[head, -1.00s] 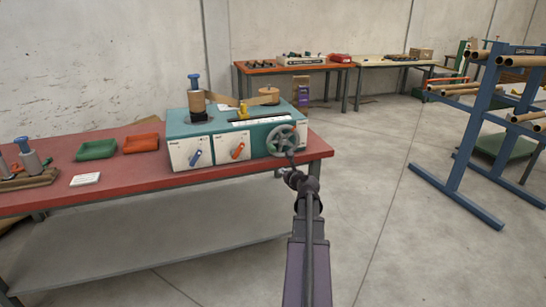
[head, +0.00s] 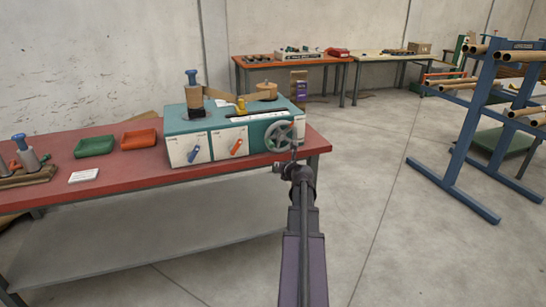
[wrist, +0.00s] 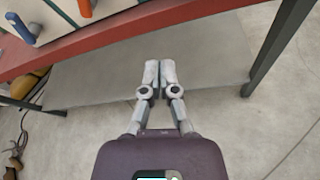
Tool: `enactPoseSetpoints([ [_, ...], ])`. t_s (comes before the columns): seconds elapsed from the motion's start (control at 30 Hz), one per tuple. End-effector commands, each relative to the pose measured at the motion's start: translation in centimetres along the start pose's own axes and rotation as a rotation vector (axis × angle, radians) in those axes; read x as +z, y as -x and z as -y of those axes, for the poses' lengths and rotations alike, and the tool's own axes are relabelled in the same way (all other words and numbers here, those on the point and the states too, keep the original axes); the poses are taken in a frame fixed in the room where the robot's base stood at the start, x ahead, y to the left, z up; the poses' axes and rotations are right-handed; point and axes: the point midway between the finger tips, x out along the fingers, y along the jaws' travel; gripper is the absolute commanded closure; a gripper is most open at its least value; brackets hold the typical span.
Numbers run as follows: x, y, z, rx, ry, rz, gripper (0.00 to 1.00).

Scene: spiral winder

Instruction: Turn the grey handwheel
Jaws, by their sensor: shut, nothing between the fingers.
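The grey handwheel (head: 280,136) is a spoked wheel on the right end of the front of the teal and white winder (head: 215,137). My gripper (head: 294,152) is in front of the wheel's lower right side in the head view and partly overlaps it there. Whether it touches the wheel cannot be told. In the wrist view my gripper (wrist: 158,65) has its two fingers together with nothing between them. The wrist view shows the front edge of the red bench (wrist: 110,33) beyond the fingertips, and the handwheel does not show there.
The red bench (head: 130,176) also bears a green tray (head: 95,146), a red tray (head: 139,139) and a white card (head: 83,176). A blue rack with cardboard tubes (head: 470,120) stands at the right. The floor between bench and rack is clear.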

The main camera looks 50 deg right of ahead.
Motion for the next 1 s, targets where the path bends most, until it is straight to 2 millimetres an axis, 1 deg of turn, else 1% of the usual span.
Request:
enactPoseSetpoints([
  [0.17, 0.0, -0.9, 0.1, 0.000, 0.001, 0.000, 1.00],
  [0.27, -0.1, -1.8, 0.1, 0.001, 0.001, -0.001, 1.00],
  [0.7, -0.1, -7.9, 0.1, 0.001, 0.001, -0.001, 1.00],
  [0.9, -0.1, -10.2, 0.1, 0.000, 0.002, 0.000, 1.00],
  [0.93, 0.2, -10.3, 0.1, 0.000, 0.001, 0.000, 1.00],
  [1.0, 0.9, -9.7, -0.1, -0.001, 0.001, 0.000, 1.00],
])
